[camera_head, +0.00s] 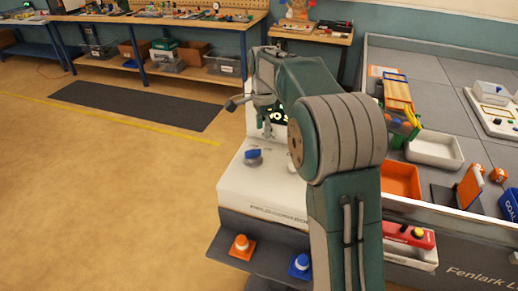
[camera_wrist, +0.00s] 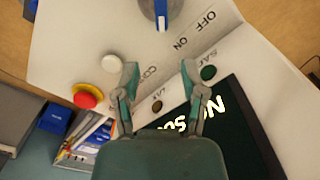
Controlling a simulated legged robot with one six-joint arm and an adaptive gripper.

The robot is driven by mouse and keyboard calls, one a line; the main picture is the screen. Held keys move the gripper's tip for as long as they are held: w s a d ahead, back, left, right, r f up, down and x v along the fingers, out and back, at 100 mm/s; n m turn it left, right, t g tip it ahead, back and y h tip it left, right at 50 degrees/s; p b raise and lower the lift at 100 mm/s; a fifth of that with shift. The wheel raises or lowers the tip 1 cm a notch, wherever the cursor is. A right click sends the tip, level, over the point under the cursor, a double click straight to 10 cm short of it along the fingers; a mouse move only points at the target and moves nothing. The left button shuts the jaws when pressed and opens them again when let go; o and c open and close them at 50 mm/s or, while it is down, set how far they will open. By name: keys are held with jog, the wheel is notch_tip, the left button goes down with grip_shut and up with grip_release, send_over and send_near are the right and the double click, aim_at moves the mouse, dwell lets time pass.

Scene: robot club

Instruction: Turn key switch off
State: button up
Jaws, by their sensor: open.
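The key switch (camera_head: 253,157) has a blue handle on a grey round base and stands on the white sloped panel of the console (camera_head: 238,190). In the wrist view the switch (camera_wrist: 161,14) is at the top edge, partly cut off, beside the printed words ON and OFF. Which position it is set to I cannot tell for sure. My gripper (camera_wrist: 159,70) is open and empty, over the panel between the switch and the screen. The fingertips are apart from the switch. In the head view my arm hides part of the console.
In the wrist view, a white button (camera_wrist: 111,63), a red button (camera_wrist: 86,97) and a green button (camera_wrist: 208,72) sit near the fingers. A dark screen (camera_wrist: 245,125) shows bright text. Floor at left is clear.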

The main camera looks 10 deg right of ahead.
aim_at(256, 149)
jog(key=a+f, duration=0.1)
jog(key=f, duration=0.1)
jog(key=a+f, duration=0.1)
jog(key=f, duration=0.1)
jog(key=a+f, duration=0.1)
jog(key=f, duration=0.2)
jog(key=shift+a, duration=0.1)
jog(key=shift+d+f, duration=0.25)
jog(key=shift+f, duration=0.05)
jog(key=shift+d+f, duration=0.15)
jog(key=shift+d, duration=0.6)
jog(key=shift+a, duration=0.25)
jog(key=c, duration=0.7)
jog(key=shift+a, duration=0.25)
grip_shut()
